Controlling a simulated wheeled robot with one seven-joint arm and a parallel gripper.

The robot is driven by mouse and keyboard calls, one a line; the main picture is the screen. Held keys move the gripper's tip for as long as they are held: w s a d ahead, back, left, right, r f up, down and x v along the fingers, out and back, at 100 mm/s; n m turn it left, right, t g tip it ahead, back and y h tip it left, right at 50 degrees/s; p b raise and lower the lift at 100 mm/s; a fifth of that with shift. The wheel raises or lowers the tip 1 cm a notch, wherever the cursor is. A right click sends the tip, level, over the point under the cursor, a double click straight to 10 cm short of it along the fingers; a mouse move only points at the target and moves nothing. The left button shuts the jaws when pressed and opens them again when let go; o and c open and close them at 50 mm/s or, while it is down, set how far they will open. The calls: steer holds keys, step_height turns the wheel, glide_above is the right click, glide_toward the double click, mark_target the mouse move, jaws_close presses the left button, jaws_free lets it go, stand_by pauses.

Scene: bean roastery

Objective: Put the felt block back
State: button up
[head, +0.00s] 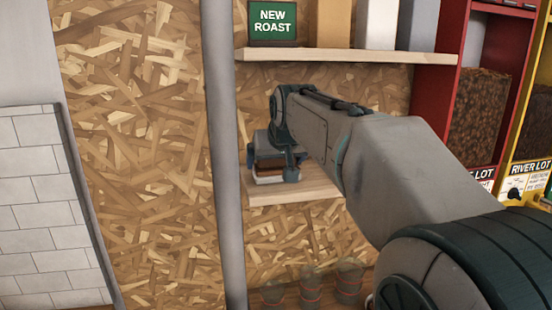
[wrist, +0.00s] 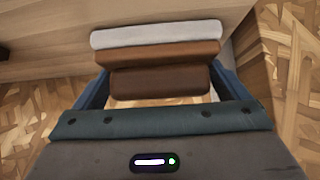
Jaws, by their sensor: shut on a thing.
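The felt block (wrist: 158,52) is a layered piece with a whitish layer, a tan-brown layer and a dark brown layer. My gripper (wrist: 160,78) is shut on it, with a blue finger at each end of the block in the wrist view. In the head view my gripper (head: 272,166) is over the left part of the lower wooden shelf (head: 315,190). The block (head: 270,180) shows there as a small brown and pale piece under the gripper, partly hidden by it. I cannot tell whether the block touches the shelf.
An upper shelf (head: 340,55) above holds a green "NEW ROAST" sign (head: 272,22) and several upright packs. A grey post (head: 222,150) stands just left of the shelves. Red and yellow bean bins (head: 480,110) are at right. Blurred, see-through cups (head: 310,288) stand below.

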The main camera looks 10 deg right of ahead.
steer(key=shift+f, duration=0.1)
steer(key=o, duration=0.7)
steer(key=b+v, duration=0.2)
steer(key=v, duration=1)
steer(key=s+f+g, duration=0.2)
steer(key=s+f, duration=0.4)
steer(key=f, duration=0.5)
steer(key=s+f+g, duration=0.1)
steer(key=s+f, duration=0.6)
steer(key=f, duration=0.4)
steer(key=s+f+g, duration=0.2)
steer(key=s+f, duration=0.5)
steer(key=f, duration=0.3)
steer(key=shift+d+f+g, duration=0.15)
steer(key=shift+f+g, duration=0.15)
steer(key=shift+f, duration=0.1)
